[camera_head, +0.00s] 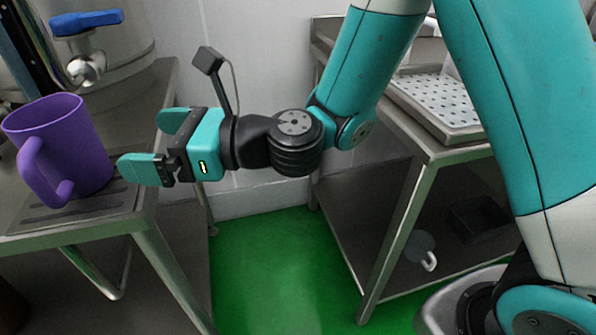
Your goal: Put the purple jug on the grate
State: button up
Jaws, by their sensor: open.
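The purple jug (72,140) stands upright at the left on a dark slotted grate (105,203) set in the steel table. Its handle faces the front, and its open top shows no visible contents. The jug hides part of the grate. My gripper (146,143) is open and empty just right of the jug, with its fingers pointing left. The near fingertip is very close to the jug's right side; I cannot tell if they touch.
A blue-handled tap (85,70) on a steel tank is above and behind the jug. A steel stand at right holds a white perforated tray (440,97); a grey jug (421,250) and a black bin (480,220) sit on its lower shelf. Green floor (265,270) lies clear between.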

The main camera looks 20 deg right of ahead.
jog(key=s+d+n+g+h, duration=0.5)
jog(key=s+n, duration=0.4)
jog(key=n, duration=0.8)
jog(key=s+d+f+n+g+h, duration=0.1)
jog(key=s+d+n+h, duration=0.2)
jog(key=d+n, duration=0.3)
jog(key=s+d+n+h, duration=0.3)
jog(key=d+n, duration=0.3)
jog(key=d, duration=0.2)
jog(key=shift+s+f+n+g+h, duration=0.3)
jog(key=shift+s+f+g+h, duration=0.1)
jog(key=shift+h, duration=0.3)
